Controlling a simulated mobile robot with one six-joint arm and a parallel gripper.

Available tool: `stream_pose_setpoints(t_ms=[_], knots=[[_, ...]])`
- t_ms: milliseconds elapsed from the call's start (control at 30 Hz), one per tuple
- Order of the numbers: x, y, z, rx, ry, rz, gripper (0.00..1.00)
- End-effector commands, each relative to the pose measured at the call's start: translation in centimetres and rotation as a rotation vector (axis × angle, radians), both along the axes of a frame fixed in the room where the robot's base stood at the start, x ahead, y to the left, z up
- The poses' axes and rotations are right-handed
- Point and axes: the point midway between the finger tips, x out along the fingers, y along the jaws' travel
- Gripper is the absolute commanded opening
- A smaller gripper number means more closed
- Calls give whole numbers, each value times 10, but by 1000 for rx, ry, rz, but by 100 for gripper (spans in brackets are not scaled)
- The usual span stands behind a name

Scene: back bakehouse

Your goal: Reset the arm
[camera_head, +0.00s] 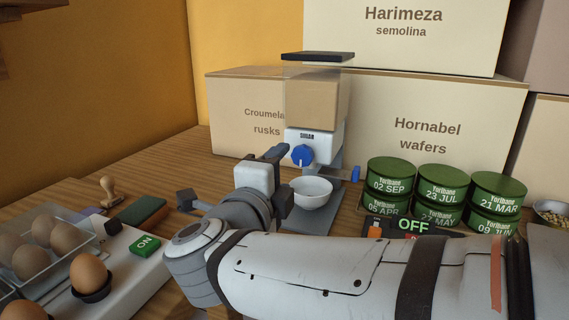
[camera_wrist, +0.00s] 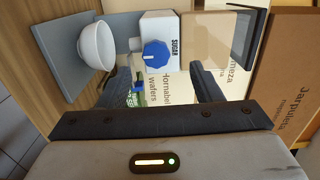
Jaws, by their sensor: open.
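My gripper (camera_head: 279,178) is in front of the sugar dispenser (camera_head: 318,138), with its dark fingers apart and nothing between them. In the wrist view my gripper (camera_wrist: 163,78) also shows two spread dark fingers, with the blue knob (camera_wrist: 156,54) beyond them. The dispenser has a clear hopper, a black lid and a white body. A white bowl (camera_head: 311,192) stands upright on its grey base, close to the right of my gripper in the head view. Its contents cannot be made out. My arm reaches in from the right, low across the picture.
Green tins (camera_head: 442,186) stand stacked to the right, behind my arm, near an OFF sign (camera_head: 413,225). Eggs in a clear tray (camera_head: 62,284), an ON-marked device (camera_head: 145,245) and a wooden stamp (camera_head: 109,190) are at left. Cardboard boxes (camera_head: 430,105) close off the back.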

Motion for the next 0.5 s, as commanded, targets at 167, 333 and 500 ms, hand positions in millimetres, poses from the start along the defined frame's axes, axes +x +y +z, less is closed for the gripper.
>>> stream_pose_setpoints(t_ms=[167, 333, 500], knots=[[28, 4, 58, -126, 0, 175, 59], [48, 11, 98, -356, 57, 411, 59], [48, 5, 109, -610, 195, 630, 59]])
